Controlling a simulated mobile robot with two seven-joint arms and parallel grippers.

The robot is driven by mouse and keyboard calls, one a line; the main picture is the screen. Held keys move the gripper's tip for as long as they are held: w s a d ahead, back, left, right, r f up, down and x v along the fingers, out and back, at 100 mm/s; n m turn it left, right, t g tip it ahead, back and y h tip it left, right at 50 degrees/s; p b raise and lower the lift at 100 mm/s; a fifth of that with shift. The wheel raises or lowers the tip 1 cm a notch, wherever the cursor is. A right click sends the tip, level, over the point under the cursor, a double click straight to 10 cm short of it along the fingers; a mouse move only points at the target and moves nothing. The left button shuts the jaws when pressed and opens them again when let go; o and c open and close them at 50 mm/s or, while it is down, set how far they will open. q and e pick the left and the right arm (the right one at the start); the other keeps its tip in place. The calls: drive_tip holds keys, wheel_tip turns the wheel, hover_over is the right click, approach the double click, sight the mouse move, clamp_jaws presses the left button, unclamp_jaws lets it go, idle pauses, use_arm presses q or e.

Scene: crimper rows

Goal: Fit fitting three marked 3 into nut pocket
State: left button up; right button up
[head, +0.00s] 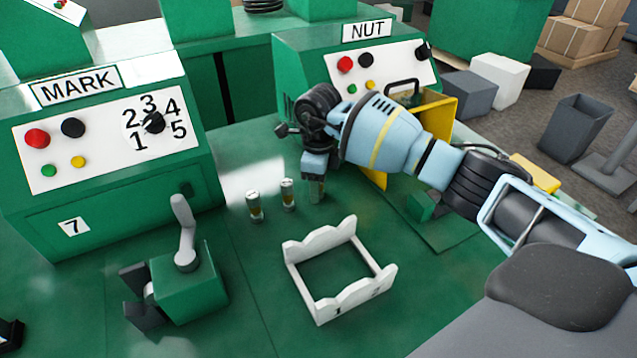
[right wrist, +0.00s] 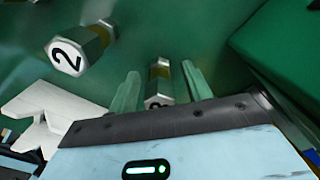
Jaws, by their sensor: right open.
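My right gripper (head: 316,190) points down at the green bench, at the right end of a short row of fittings. In the right wrist view its open fingers (right wrist: 160,90) stand on either side of a hex-ended fitting (right wrist: 160,75). That fitting's number is mostly hidden by the gripper body. A fitting marked 2 (right wrist: 85,48) stands to its left. The head view shows two fittings, one nearer the gripper (head: 288,194) and one farther left (head: 255,206). The NUT machine (head: 300,60) stands behind my right arm; its pocket cannot be made out. My left gripper is not seen.
An empty white notched rack (head: 335,308) lies in front of the fittings, close by. A green block with a lever (head: 187,280) stands at left front, before the MARK machine (head: 110,180). A yellow panel (head: 440,115) stands beside my right arm.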

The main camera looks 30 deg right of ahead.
clamp_jaws()
drive_tip(key=shift+r, duration=0.15)
wheel_tip(320, 180, up, 10)
drive_tip(key=shift+f, duration=0.1)
idle(0.4)
